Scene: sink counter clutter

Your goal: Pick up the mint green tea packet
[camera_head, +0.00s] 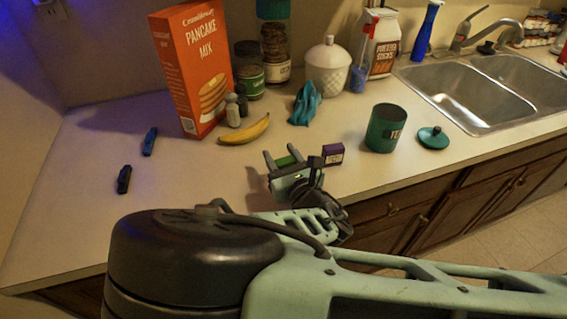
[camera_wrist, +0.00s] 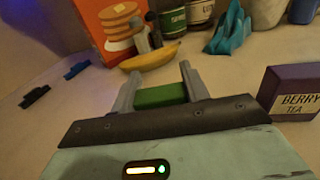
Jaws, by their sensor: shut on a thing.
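A small green packet (camera_head: 285,161) sits between the two fingers of my gripper (camera_head: 281,153), low over the counter near its front edge. In the wrist view the green packet (camera_wrist: 160,95) spans the gap between the fingers, and my gripper (camera_wrist: 160,73) is shut on it. Most of the packet is hidden behind the gripper body, and no label shows on it. I cannot tell whether it touches the counter.
A purple berry tea box (camera_head: 333,154) stands close to the right of my gripper. A green canister (camera_head: 384,130) is farther right. The left counter is mostly clear.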

